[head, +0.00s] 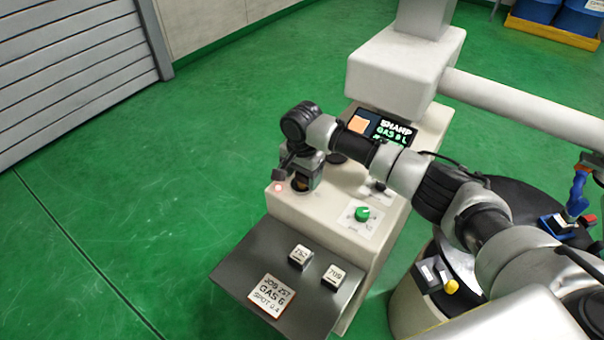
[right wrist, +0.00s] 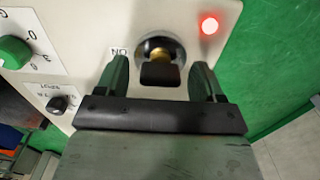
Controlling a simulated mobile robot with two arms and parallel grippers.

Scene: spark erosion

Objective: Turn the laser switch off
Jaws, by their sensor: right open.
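The laser switch (right wrist: 160,72) is a black handle with a brass centre in a dark round collar on the cream machine panel. An "ON" label (right wrist: 119,52) sits beside it, upside down in the right wrist view. A red lamp (right wrist: 210,25) near it is lit; it also shows in the head view (head: 278,187). My right gripper (right wrist: 163,80) is open, its two fingers on either side of the switch handle. I cannot tell whether they touch it. In the head view my right gripper (head: 299,183) hides most of the switch. My left gripper is not in view.
A green knob (head: 362,214) and a small black switch (right wrist: 60,103) are on the same panel. A lit screen (head: 390,132) stands behind my right arm. A dark shelf (head: 243,262) in front holds two labelled blocks and a job card (head: 271,295). Green floor is clear to the left.

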